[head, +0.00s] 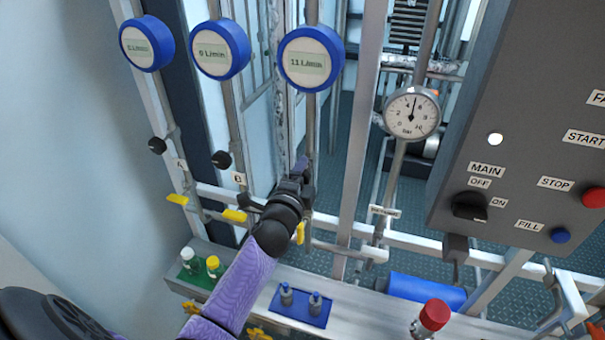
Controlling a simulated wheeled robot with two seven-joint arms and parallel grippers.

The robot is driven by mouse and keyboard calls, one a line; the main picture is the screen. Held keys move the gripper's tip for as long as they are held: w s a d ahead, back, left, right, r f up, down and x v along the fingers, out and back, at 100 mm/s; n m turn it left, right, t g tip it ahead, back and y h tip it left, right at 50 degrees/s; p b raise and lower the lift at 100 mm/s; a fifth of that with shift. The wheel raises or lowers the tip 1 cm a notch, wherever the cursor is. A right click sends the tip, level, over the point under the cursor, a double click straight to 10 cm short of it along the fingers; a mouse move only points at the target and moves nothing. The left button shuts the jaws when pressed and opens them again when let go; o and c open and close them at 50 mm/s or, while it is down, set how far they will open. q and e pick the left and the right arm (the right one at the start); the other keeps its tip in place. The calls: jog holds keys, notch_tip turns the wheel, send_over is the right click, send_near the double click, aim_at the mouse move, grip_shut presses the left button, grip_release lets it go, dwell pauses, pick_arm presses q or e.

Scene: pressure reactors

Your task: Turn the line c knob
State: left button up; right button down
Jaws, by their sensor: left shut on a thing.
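Three vertical lines carry round blue flow meters. The third meter (311,58), reading 11 L/min, sits at the top of line C. My left gripper (299,171) is on the pipe below that meter, at the height of the other lines' knobs. It is shut on the line C knob, which the fingers hide, along with the line's letter label. The black knobs of line A (157,145) and line B (221,159) are in plain view to the left, apart from the gripper. My right gripper is not in view.
A pressure gauge (411,113) and a grey control panel (540,120) with a MAIN switch stand to the right. Yellow valve handles (234,215) sit low on the lines.

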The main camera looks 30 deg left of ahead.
pick_arm(q)
jog(key=n+p, duration=0.1)
jog(key=n, duration=0.3)
jog(key=shift+n, duration=0.3)
jog(key=shift+n+p, duration=0.55)
jog(key=shift+n, duration=2.05)
jog(key=o, duration=1.3)
jog(key=v, duration=1)
